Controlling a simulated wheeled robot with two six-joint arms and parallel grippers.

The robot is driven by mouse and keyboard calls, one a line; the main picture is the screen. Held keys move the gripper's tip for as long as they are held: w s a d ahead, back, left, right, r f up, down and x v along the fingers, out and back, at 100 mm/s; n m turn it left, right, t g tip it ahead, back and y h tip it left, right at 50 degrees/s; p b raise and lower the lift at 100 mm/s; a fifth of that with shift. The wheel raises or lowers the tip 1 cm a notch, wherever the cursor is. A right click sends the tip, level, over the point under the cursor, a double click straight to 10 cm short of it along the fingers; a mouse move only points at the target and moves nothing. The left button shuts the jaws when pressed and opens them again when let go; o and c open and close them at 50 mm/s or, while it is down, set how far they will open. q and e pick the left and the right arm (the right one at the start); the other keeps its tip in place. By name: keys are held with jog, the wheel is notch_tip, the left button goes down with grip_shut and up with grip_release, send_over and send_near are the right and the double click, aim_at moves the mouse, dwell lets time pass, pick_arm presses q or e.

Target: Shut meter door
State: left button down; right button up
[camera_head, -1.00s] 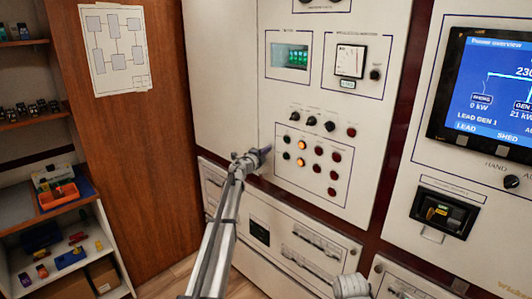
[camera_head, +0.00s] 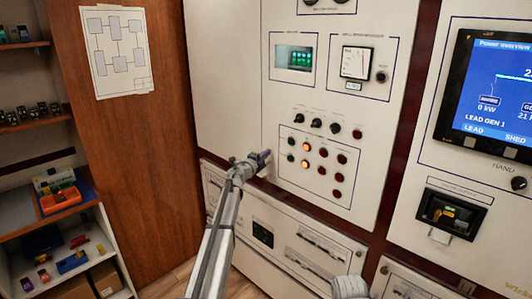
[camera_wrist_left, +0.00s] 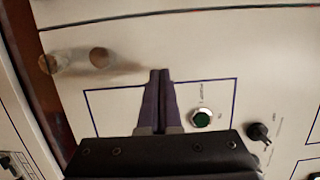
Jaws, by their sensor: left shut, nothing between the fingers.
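The white meter door (camera_head: 320,95) carries a green digital display, a dial meter and rows of knobs and lamps. It looks nearly flush with the cabinet in the head view; I cannot tell whether it is fully shut. My left gripper (camera_head: 264,158) is shut and empty, close to the door's lower left edge. In the left wrist view its fingers (camera_wrist_left: 160,74) point at a white panel, beside a blue outlined box with a green lamp (camera_wrist_left: 202,118). Whether the fingertips touch the panel is unclear.
A plain white panel (camera_head: 222,70) lies left of the door. Drawer-like breaker fronts (camera_head: 290,245) are below it. A wooden panel (camera_head: 130,150) and shelves with an orange bin (camera_head: 60,198) stand at the left. A screen cabinet (camera_head: 475,180) is at the right.

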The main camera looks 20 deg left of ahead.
pick_arm(q)
jog(key=s+a, duration=0.4)
jog(key=s, duration=0.5)
jog(key=shift+s+a, duration=0.3)
jog(key=shift+a, duration=0.1)
jog(key=s+d+f+n+g+y, duration=0.4)
jog(key=s+d+f+n, duration=0.35)
jog(key=s, duration=0.25)
jog(key=s+d+f+n+g+y, duration=0.4)
jog(key=s+d+f+n+y, duration=0.15)
jog(key=s+d+n, duration=0.45)
jog(key=s+d+f+g+h, duration=0.1)
jog(key=s+d+f+g, duration=0.2)
jog(key=s, duration=0.6)
jog(key=s+d+f+g+h, duration=0.2)
jog(key=s+d, duration=0.4)
jog(key=s, duration=0.4)
jog(key=s+d+f+g+h, duration=0.1)
jog(key=s+d+f+g, duration=0.3)
jog(key=s, duration=0.5)
jog(key=shift+s+d+m+g, duration=0.3)
jog(key=shift+d+m+g, duration=0.05)
jog(key=shift+m+g, duration=0.1)
